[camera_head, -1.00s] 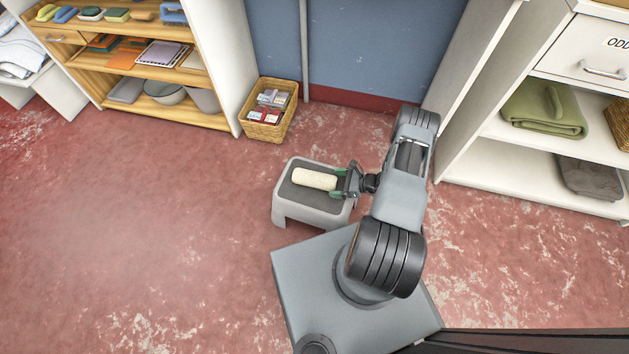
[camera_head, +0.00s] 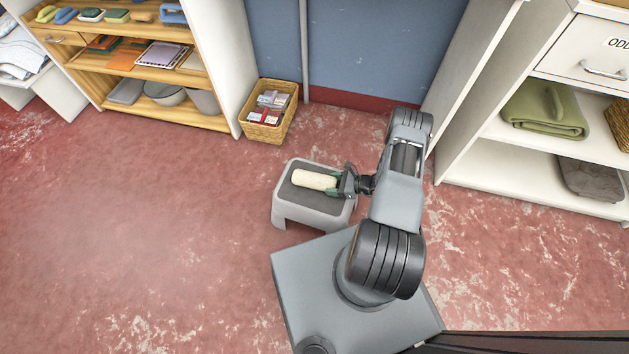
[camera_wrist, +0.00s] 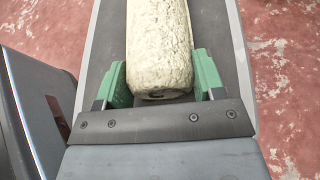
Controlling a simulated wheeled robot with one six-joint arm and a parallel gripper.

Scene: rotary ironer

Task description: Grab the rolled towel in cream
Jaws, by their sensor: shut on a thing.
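The rolled cream towel (camera_head: 314,180) lies on the dark top of a small grey step stool (camera_head: 312,209). My gripper (camera_head: 338,184) reaches it from the right and is shut on the towel's right end. In the wrist view the towel (camera_wrist: 160,45) runs lengthwise away from me, with green fingers (camera_wrist: 163,82) on both sides of its near end. The towel appears to rest on the stool top. Its far end is out of the wrist view.
A wicker basket (camera_head: 268,112) with small boxes stands on the floor behind the stool. A wooden shelf unit (camera_head: 150,70) is at the back left. A white shelf unit with a green folded towel (camera_head: 545,108) is at the right. The red floor at left is clear.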

